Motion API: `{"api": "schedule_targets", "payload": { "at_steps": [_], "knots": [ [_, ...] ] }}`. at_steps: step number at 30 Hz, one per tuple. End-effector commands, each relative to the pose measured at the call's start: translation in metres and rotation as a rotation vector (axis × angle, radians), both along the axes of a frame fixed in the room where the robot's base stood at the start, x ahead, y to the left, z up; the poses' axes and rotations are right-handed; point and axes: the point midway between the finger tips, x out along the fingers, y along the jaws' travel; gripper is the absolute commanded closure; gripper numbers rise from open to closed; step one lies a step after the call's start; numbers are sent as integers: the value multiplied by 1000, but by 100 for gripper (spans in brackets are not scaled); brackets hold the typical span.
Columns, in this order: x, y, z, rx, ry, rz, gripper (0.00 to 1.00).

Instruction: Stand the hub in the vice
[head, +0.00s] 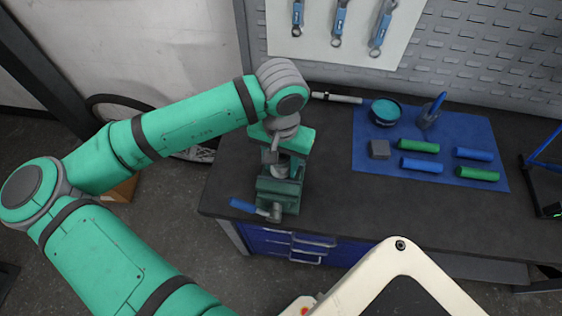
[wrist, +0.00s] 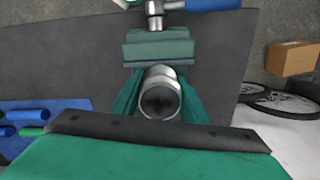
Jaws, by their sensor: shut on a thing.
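The hub (wrist: 160,95) is a silver metal cylinder with a dark round end. In the wrist view its end faces the camera, in front of the dark green jaw of the vice (wrist: 158,48). In the head view the vice (head: 278,192) stands at the bench's left front, and only a small silver part of the hub (head: 281,172) shows at its jaws. My gripper (head: 275,159) is directly over the vice, shut on the hub. Whether the hub touches the jaws or the vice floor is hidden.
The vice's blue handle (head: 243,205) sticks out to the left. Wrenches hang behind.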

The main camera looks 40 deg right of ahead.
Motion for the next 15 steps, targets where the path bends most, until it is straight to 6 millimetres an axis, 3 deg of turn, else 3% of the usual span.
{"api": "schedule_targets", "payload": {
  "at_steps": [3,4,6,15],
  "knots": [
    [0,0,0,0,0,0,88],
    [0,0,0,0,0,0,57],
    [0,0,0,0,0,0,40],
    [1,0,2,0,-1,1,37]
  ]
}}
